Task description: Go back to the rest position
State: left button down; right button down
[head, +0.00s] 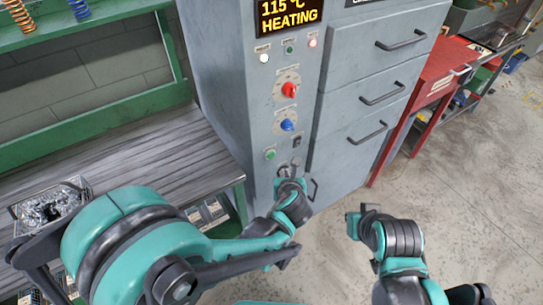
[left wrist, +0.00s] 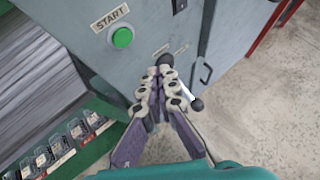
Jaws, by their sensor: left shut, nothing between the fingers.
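My left gripper (head: 290,172) is close to the front of the grey control cabinet (head: 225,70), low on its panel. In the left wrist view its two fingers (left wrist: 167,78) are together with nothing between them. A black knob (left wrist: 164,60) is just beyond the fingertips; I cannot tell whether they touch it. A lever with a white rod and black ball end (left wrist: 196,104) is beside the right finger. The green START button (left wrist: 122,37) is up and left of the fingers; it also shows in the head view (head: 270,154).
The cabinet display (head: 290,15) reads 115 °C HEATING. Below it are a red knob (head: 289,90) and a blue knob (head: 287,125). A workbench (head: 130,150) with a metal tray (head: 50,205) stands left. A red table (head: 440,75) stands right. The floor (head: 455,180) at right is clear.

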dwell(0.5)
pick_arm(q)
jog(key=s+a+r+n+g, duration=0.1)
jog(key=s+a+r+n, duration=0.2)
jog(key=a+n, duration=0.5)
jog(key=s+a+r+n+g, duration=0.15)
jog(key=s+a+n, duration=0.3)
jog(key=n, duration=0.55)
jog(key=s+a+r+n, duration=0.1)
jog(key=s+a+n, duration=0.2)
jog(key=n, duration=0.5)
jog(key=s+a+r+n+g+h, duration=0.1)
jog(key=s+a+n, duration=0.2)
jog(key=s+n, duration=0.3)
jog(key=n, duration=0.2)
jog(key=shift+s+n, duration=0.25)
jog(key=shift+n, duration=0.15)
